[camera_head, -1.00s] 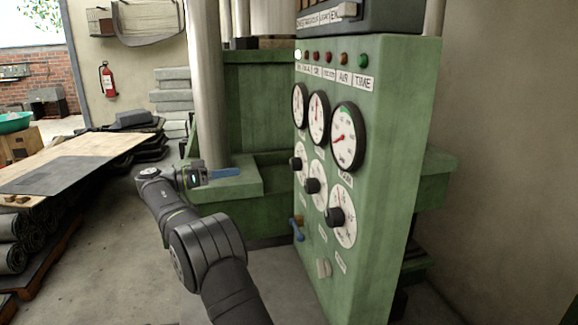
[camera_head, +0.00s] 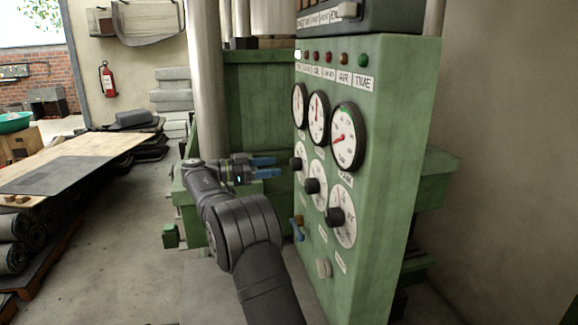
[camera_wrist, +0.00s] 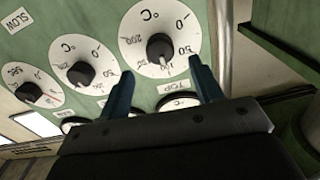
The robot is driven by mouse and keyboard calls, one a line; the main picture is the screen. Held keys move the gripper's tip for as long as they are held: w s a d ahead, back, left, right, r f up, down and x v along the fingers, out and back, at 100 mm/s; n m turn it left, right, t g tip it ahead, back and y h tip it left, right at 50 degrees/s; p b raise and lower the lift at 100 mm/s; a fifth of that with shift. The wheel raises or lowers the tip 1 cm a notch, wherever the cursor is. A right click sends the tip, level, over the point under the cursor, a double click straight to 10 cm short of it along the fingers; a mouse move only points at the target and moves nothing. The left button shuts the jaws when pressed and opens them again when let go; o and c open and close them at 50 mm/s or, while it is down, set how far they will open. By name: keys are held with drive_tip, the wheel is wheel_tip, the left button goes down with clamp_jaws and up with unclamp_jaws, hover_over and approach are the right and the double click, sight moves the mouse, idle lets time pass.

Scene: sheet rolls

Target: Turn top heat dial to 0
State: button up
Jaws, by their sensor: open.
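The top heat dial is a white round face with a black knob (camera_head: 297,162), the far-left of three dials on the green panel. In the wrist view, upside down, its knob (camera_wrist: 160,48) sits at top centre, above a label reading TOP. Its white pointer mark faces down in the picture, between the 50 and 150 marks, away from 0. My gripper (camera_head: 269,167) is open and empty, its blue fingers pointing at the panel just left of this dial. In the wrist view the fingertips (camera_wrist: 160,68) flank the knob's line, apart from it.
Two other dial knobs (camera_head: 313,185) (camera_head: 335,217) stand to the right on the panel. Round gauges (camera_head: 318,118) sit above the dials. A green machine base (camera_head: 190,200) lies behind my arm.

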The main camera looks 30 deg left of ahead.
sight(291, 165)
drive_tip(key=x, duration=0.6)
drive_tip(key=shift+w+d+f, duration=0.1)
drive_tip(key=shift+c, duration=0.3)
drive_tip(key=c, duration=0.9)
